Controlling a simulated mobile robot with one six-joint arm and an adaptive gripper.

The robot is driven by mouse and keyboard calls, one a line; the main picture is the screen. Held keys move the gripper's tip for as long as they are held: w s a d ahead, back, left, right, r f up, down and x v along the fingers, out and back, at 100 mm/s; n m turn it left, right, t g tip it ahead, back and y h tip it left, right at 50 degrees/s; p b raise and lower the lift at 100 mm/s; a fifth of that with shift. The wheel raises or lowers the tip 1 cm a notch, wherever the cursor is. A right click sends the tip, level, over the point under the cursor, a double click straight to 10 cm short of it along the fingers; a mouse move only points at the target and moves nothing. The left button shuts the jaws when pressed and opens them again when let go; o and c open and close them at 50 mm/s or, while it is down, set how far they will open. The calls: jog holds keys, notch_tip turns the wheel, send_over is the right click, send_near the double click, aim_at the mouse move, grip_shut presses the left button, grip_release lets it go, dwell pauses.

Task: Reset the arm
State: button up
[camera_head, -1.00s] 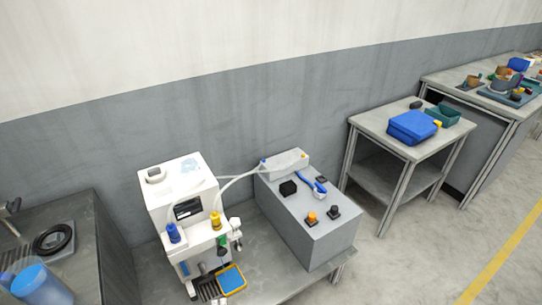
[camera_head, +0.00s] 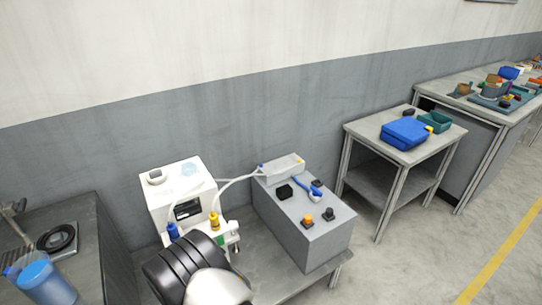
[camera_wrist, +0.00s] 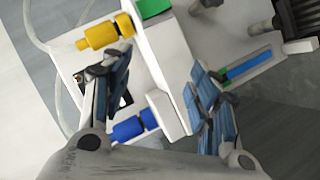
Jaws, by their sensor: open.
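My gripper (camera_wrist: 160,88) is open in the wrist view, its two blue-grey padded fingers spread apart with nothing held between them. Behind them is the white machine (camera_wrist: 172,85), with a yellow knob (camera_wrist: 103,33) and a blue knob (camera_wrist: 135,125) close to the left finger. How far the fingers are from it I cannot tell. In the head view the white machine (camera_head: 160,188) stands on the low bench, and my black and white arm covers its lower front. The gripper's fingers do not show there.
A grey box (camera_head: 312,232) with small parts on top stands right of the machine, joined to it by white tubes. Further right a table (camera_head: 359,131) bears a blue case (camera_head: 405,133) and a green bin (camera_head: 436,122). A blue cup (camera_head: 40,280) stands at lower left.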

jog(key=w+d+r+m+g+y, duration=0.1)
jog(key=w+d+r+m, duration=0.15)
jog(key=r, duration=0.65)
jog(key=w+d+r+m+g, duration=0.1)
jog(key=d+r+m+g, duration=0.15)
jog(key=r, duration=0.55)
jog(key=s+d+r+m+g, duration=0.15)
jog(key=s+d+r, duration=0.45)
jog(key=d+r, duration=0.65)
jog(key=s+d+r+m+g+h, duration=0.1)
jog(key=s+d+m, duration=0.1)
jog(key=s+d, duration=0.4)
jog(key=s+d+r+m+g+h, duration=0.1)
jog(key=s+d+r+m, duration=0.1)
jog(key=s+d, duration=0.5)
jog(key=s+d+r+m+g+h, duration=0.1)
jog(key=s+d, duration=0.6)
jog(key=s, duration=0.9)
jog(key=shift+s+r+m+g, duration=0.3)
jog(key=shift+r+m+g, duration=0.15)
jog(key=shift+m, duration=0.6)
